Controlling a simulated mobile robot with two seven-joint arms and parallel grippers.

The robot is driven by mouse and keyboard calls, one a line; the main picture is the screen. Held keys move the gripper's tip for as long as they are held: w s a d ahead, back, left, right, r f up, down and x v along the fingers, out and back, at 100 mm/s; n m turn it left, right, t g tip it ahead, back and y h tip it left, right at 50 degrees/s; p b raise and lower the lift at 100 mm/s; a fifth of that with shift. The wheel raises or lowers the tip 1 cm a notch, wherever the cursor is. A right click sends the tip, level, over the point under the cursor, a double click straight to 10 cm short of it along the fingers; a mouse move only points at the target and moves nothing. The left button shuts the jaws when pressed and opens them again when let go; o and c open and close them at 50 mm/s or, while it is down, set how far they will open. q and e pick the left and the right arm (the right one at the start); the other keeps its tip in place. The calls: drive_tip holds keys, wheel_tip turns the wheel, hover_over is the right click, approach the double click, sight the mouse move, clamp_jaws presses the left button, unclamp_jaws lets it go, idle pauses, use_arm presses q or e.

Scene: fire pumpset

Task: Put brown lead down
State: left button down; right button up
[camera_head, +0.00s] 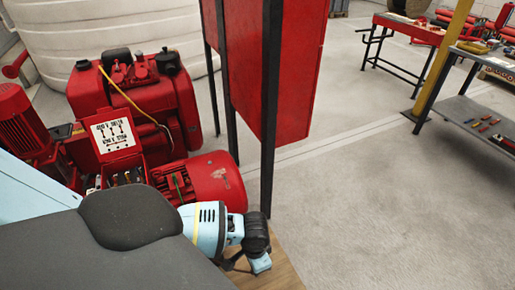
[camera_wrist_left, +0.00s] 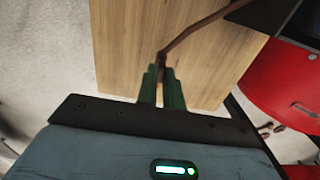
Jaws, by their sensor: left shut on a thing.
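My left gripper (camera_wrist_left: 161,76) has green fingers, closed on the end of the brown lead (camera_wrist_left: 200,24) in the left wrist view. The lead runs from the fingertips up and to the right, over a wooden board (camera_wrist_left: 125,50). I cannot tell whether the lead touches the board. In the head view my left arm reaches over the board (camera_head: 285,268) at the bottom centre. The fingertips and the lead are not discernible there. My right gripper is not in view.
A red pumpset (camera_head: 135,95) with an open terminal box and a red motor (camera_head: 205,180) stands at the left. A red cabinet (camera_head: 265,60) on black legs is beside it. Benches with tools (camera_head: 478,120) stand at the right, with open grey floor between.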

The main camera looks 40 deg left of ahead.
use_arm(q)
drive_tip(key=shift+w+d, duration=0.1)
drive_tip(key=shift+w, duration=0.1)
wheel_tip(320, 180, down, 3)
drive_tip(key=shift+w+f+b, duration=0.1)
drive_tip(key=shift+w+b, duration=0.05)
drive_tip(key=shift+b, duration=0.25)
drive_tip(key=shift+f, duration=0.15)
drive_tip(key=shift+f, duration=0.25)
drive_tip(key=c, duration=1.5)
unclamp_jaws()
drive_tip(key=shift+c, duration=0.2)
drive_tip(key=shift+r, duration=0.15)
wheel_tip(320, 180, up, 12)
drive_tip(key=p, duration=0.2)
drive_tip(key=shift+p, duration=0.3)
